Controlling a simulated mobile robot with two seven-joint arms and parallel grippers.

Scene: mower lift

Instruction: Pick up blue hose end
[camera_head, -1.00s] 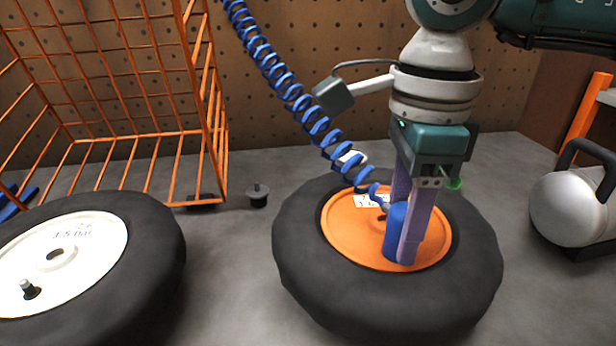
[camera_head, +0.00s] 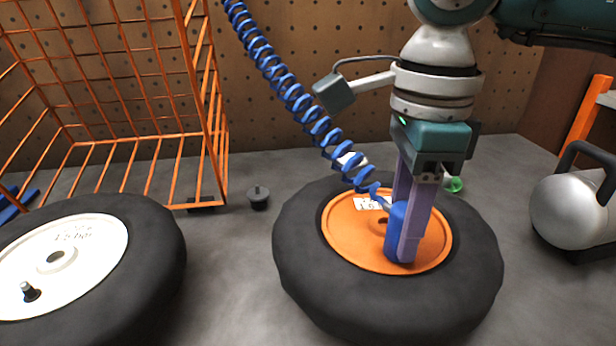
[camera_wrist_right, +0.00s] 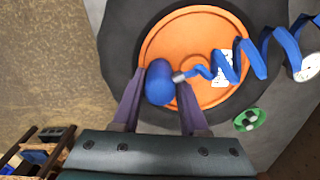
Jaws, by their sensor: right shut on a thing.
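The blue hose end (camera_head: 394,238) is a blue cylinder on a coiled blue hose (camera_head: 295,98). It stands nearly upright over the orange rim (camera_head: 345,240) of the right-hand wheel. My right gripper (camera_head: 406,242) points down and is shut on the hose end, with its purple fingers beside it. In the right wrist view the hose end (camera_wrist_right: 159,82) sits between the fingers, and the coil runs off to the right. Whether the hose end's bottom touches the rim cannot be told. My left gripper is not in view.
A black tyre (camera_head: 290,270) surrounds the orange rim. A white-rimmed wheel (camera_head: 95,245) lies at left, before an orange wire basket (camera_head: 150,135). A small dark knob (camera_head: 258,198) and a green knob (camera_head: 453,185) lie on the surface. A grey tank (camera_head: 570,208) stands at right.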

